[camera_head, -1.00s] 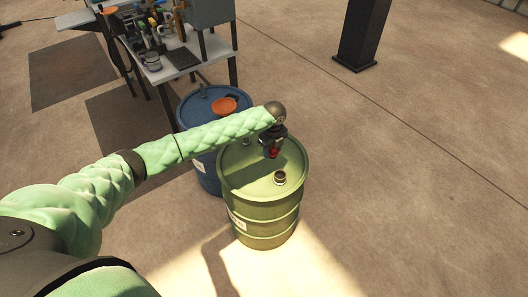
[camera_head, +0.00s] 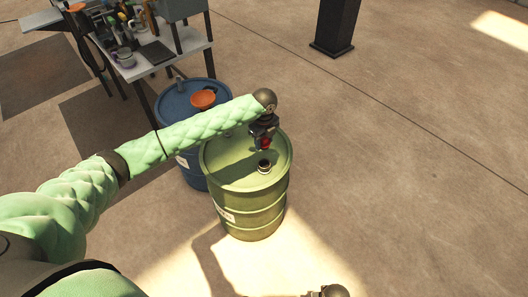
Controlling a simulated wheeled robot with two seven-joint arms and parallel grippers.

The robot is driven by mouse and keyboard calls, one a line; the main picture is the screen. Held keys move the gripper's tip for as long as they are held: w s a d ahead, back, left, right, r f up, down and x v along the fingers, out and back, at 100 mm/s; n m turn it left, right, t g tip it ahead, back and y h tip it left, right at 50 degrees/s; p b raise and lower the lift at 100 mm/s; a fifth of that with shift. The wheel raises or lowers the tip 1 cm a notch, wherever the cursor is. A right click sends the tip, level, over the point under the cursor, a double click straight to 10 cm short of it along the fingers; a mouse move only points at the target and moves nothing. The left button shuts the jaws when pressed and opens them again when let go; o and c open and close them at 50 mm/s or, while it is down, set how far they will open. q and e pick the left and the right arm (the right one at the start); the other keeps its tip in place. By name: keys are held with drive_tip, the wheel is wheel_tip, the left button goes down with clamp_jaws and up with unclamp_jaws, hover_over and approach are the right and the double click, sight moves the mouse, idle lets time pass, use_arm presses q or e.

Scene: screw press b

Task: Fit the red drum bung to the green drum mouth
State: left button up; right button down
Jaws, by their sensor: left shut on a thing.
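The green drum (camera_head: 253,202) stands upright in the middle of the head view. Its mouth (camera_head: 264,167) is a short dark-rimmed neck on the lid, open on top. My left gripper (camera_head: 264,138) points down over the lid, shut on the red drum bung (camera_head: 265,144). The bung shows just above the mouth in the picture, apart from it; the exact height gap is hard to tell. The gripper partly hides the bung. A dark end part of my right arm (camera_head: 334,291) shows at the bottom edge; its fingers cannot be made out.
A blue drum (camera_head: 190,172) with an orange funnel-like piece (camera_head: 203,99) on top stands close behind the green one. A cluttered workbench (camera_head: 182,56) is behind at upper left. A dark post (camera_head: 336,25) stands farther back. The floor at right is clear.

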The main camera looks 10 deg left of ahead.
use_arm(q)
drive_tip(key=c, duration=0.3)
drive_tip(key=shift+f, duration=0.1)
drive_tip(key=shift+c, duration=0.2)
